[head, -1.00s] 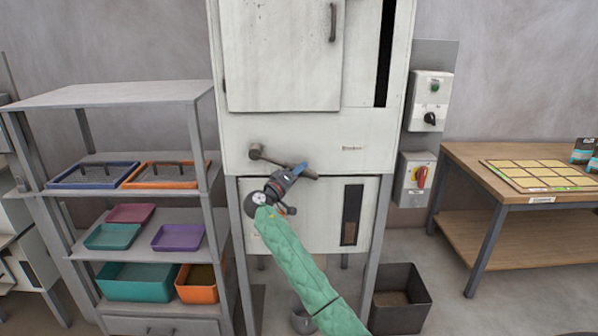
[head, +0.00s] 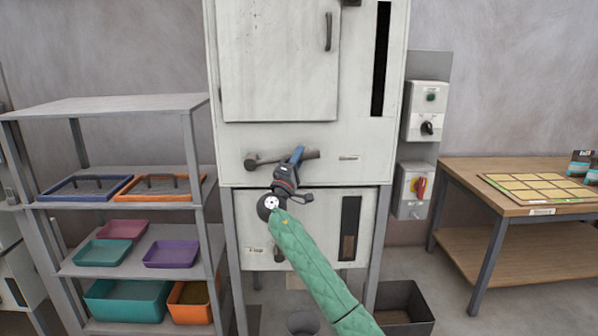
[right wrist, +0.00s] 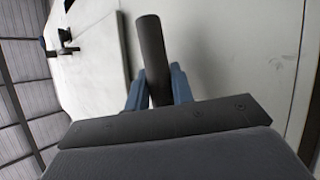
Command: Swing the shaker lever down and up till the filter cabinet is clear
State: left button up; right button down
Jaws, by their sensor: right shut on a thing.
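The filter cabinet (head: 300,134) is a tall pale metal cabinet on legs in the middle of the head view. The shaker lever (head: 268,160) is a dark bar on its front, pivoted at its left end and lying nearly level, its right end tilted slightly up. My right gripper (head: 297,155) is shut on the lever near its free right end. In the right wrist view the lever's dark grip (right wrist: 153,60) stands between the blue fingers. My left gripper is not in view.
A grey shelf rack (head: 120,108) with coloured trays stands at the left. Switch boxes (head: 428,110) are mounted right of the cabinet. A wooden table (head: 480,168) stands at the right. A dark open bin (head: 408,293) and a grey bucket (head: 303,322) are on the floor below.

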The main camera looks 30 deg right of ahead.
jog(key=shift+r+n+t, duration=0.25)
jog(key=shift+n+t, duration=0.05)
jog(key=shift+n, duration=0.1)
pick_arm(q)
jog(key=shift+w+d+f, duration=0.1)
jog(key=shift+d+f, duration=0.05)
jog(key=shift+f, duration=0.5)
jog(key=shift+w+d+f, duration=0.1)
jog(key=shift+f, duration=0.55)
pick_arm(e)
jog(key=shift+w+a+r+n+t, duration=0.15)
jog(key=shift+r+n+t, duration=0.25)
jog(key=shift+r+n, duration=0.2)
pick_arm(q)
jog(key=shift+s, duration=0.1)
pick_arm(e)
jog(key=c, duration=1.5)
grip_release()
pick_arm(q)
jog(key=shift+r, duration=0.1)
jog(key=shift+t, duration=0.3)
pick_arm(e)
jog(key=shift+f, duration=0.1)
